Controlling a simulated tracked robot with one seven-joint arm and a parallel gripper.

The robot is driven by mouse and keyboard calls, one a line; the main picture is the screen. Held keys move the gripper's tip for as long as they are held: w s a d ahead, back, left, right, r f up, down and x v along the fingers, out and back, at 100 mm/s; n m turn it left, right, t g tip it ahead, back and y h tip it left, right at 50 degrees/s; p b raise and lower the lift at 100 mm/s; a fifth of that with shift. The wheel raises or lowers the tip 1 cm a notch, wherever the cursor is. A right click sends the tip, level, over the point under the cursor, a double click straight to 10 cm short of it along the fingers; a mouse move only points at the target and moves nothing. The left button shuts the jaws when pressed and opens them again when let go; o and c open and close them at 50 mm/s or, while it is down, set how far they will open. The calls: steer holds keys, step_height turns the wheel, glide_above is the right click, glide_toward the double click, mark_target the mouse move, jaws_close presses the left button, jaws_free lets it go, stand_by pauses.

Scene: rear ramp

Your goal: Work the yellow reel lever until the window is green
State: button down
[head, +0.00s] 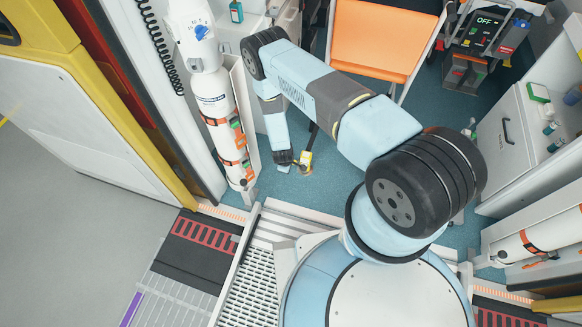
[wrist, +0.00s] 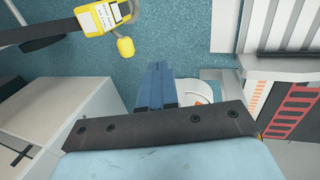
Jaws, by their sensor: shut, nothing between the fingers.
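A yellow reel unit (wrist: 100,18) with a white label and dark strap-like arms shows at the top left of the wrist view. A rounded yellow lever knob (wrist: 125,47) sticks out from it over the blue floor. In the head view the small yellow unit (head: 305,158) lies just right of my gripper (head: 284,163). In the wrist view my gripper's blue fingers (wrist: 161,68) are together and empty, to the right of and below the knob, apart from it in the picture. I cannot make out the window or its colour in either view.
An orange seat (head: 375,45) stands at the back. A white cabinet (head: 510,140) is at right, and a panel reading OFF (head: 485,22) is beyond. Blue floor (head: 325,190) is open around the yellow unit.

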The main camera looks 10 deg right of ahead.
steer(key=shift+v, duration=2.5)
steer(key=shift+s, duration=0.2)
